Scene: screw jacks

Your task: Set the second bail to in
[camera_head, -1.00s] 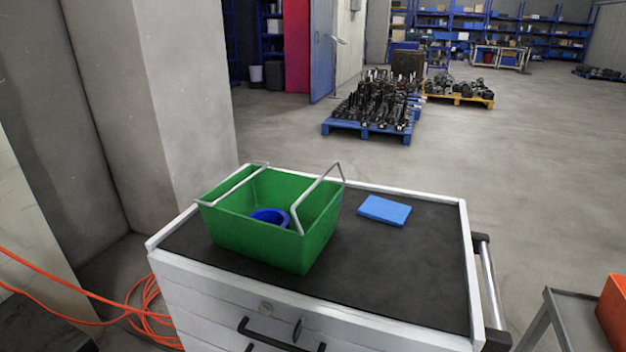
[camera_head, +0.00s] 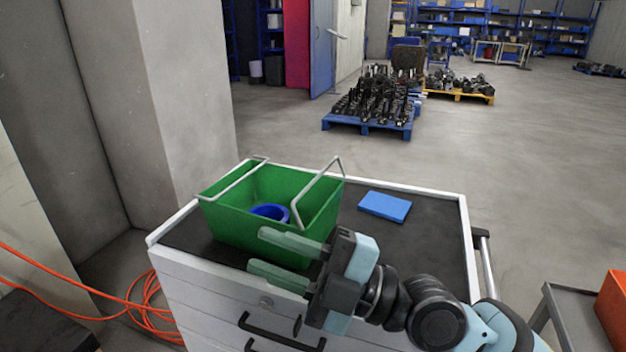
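A green crate (camera_head: 228,222) stands on the dark top of a white drawer cabinet. It has two grey wire bails. The left bail (camera_head: 232,181) lies along the crate's left rim. The right bail (camera_head: 317,192) rises at a tilt above the right side. A blue ring-shaped thing (camera_head: 270,211) lies inside the crate. My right gripper (camera_head: 285,259) is in front of the crate's near right corner, with its fingers pointing left. The fingers are apart with nothing visible between them, and they hide part of the crate's front. My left gripper is out of view.
A flat blue block (camera_head: 385,206) lies on the cabinet top (camera_head: 433,249), right of the crate. The cabinet top around the block is clear. A grey side table with an orange box (camera_head: 612,309) stands at the lower right. An orange cable (camera_head: 135,306) lies at the left.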

